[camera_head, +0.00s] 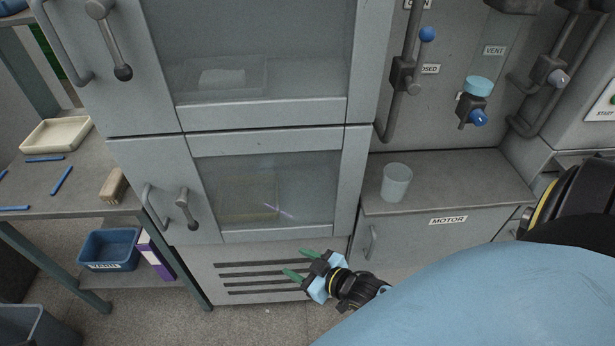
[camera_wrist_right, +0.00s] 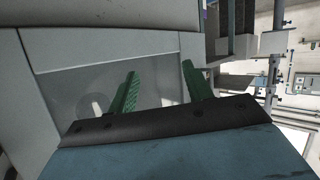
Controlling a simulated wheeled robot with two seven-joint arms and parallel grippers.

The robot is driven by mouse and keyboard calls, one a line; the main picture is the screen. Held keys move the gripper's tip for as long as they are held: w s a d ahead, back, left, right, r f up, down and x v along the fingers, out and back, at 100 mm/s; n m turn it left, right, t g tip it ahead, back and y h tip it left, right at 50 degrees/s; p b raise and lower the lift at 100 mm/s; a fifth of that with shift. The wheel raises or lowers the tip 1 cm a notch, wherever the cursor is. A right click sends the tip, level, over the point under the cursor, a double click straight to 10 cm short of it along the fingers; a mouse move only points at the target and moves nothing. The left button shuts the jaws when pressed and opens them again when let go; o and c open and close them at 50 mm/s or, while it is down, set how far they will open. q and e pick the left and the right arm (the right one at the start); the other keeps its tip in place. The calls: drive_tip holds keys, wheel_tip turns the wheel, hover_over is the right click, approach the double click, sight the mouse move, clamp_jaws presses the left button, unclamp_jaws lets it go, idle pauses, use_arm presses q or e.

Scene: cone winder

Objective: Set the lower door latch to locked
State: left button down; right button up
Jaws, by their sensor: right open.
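The lower door (camera_head: 270,190) is a grey framed door with a glass pane, and it looks closed. Its latch (camera_head: 187,208) is a dark lever with a knob at its lower end, hanging down on the left side of the frame, just right of a curved handle (camera_head: 153,208). My right gripper (camera_head: 294,264) is open and empty, with green fingers, below and right of the latch, in front of the slotted panel. In the right wrist view its green fingers (camera_wrist_right: 160,92) stand apart before a pale framed pane. The latch is not clear there. My left gripper is not in view.
The upper door has a similar lever (camera_head: 108,40) and handle. A side table (camera_head: 85,190) at left holds a cream tray (camera_head: 56,134) and a brush (camera_head: 113,185). A translucent cup (camera_head: 396,182) stands on the right counter (camera_head: 450,172). Pipes and valves are above it.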

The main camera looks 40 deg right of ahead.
drive_tip(key=shift+g+h, duration=0.3)
drive_tip(key=shift+g, duration=0.2)
drive_tip(key=shift+s+d+f, duration=0.1)
drive_tip(key=shift+s+f, duration=0.2)
drive_tip(key=shift+f, duration=0.35)
drive_tip(key=shift+s+d+f, duration=0.15)
drive_tip(key=shift+s+f, duration=0.2)
drive_tip(key=shift+f, duration=0.25)
drive_tip(key=shift+s+d+f, duration=0.1)
drive_tip(key=shift+s+f, duration=0.2)
drive_tip(key=shift+f, duration=0.35)
